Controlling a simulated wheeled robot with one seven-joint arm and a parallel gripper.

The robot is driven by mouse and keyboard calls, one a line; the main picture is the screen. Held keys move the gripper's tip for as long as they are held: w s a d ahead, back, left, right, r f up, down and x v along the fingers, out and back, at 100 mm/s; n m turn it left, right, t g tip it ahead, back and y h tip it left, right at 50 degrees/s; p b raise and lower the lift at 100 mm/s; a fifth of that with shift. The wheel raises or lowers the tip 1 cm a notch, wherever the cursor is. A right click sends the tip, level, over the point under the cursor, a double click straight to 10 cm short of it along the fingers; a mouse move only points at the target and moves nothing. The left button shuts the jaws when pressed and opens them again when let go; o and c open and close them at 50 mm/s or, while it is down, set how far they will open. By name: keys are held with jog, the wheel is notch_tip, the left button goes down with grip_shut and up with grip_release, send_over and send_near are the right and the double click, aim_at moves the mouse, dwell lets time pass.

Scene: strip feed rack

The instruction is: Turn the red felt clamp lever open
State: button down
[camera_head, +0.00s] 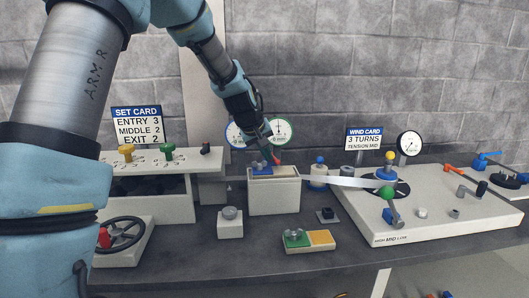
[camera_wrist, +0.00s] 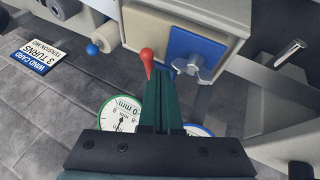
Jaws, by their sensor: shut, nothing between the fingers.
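The red lever (camera_head: 277,162) stands at the cream box (camera_head: 274,195) in the middle of the bench. In the wrist view its rounded red end (camera_wrist: 147,57) shows beside the fingertips, at their left; the lower part of the lever is hidden behind the fingers. My gripper (camera_head: 272,158) is over the back of the box, pointing down. In the wrist view my gripper (camera_wrist: 160,75) has its green fingers together with nothing between them. The fingertips look very close to the lever; I cannot tell if they touch it.
A blue plate with a grey knob (camera_wrist: 188,63) lies on the box beside the lever. Two round gauges (camera_head: 278,131) stand behind my gripper. A pale strip (camera_head: 335,180) runs right to the winding unit (camera_head: 430,225). The green and yellow block (camera_head: 310,241) sits in front.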

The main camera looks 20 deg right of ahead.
jog(key=shift+s+d+r+n+t+p, duration=0.15)
jog(key=shift+s+d+n+t+p, duration=0.2)
jog(key=shift+d+n+p, duration=0.2)
jog(key=shift+s+d+n+t+y+p, duration=0.1)
jog(key=shift+d+n+t+y+p, duration=0.1)
jog(key=shift+d+n+y+p, duration=0.3)
jog(key=shift+d+n+t+y+p, duration=0.1)
jog(key=shift+n+t+y+p, duration=0.1)
jog(key=shift+n+p, duration=0.45)
jog(key=shift+s+d+p, duration=0.1)
jog(key=shift+d+p, duration=0.45)
jog(key=shift+d, duration=0.5)
jog(key=shift+w+d+f, duration=0.2)
jog(key=shift+d, duration=0.6)
jog(key=shift+w+d, duration=0.45)
jog(key=shift+d, duration=0.4)
jog(key=shift+w+d, duration=0.35)
jog(key=shift+d, duration=0.1)
jog(key=shift+w+d, duration=0.1)
jog(key=shift+w, duration=0.05)
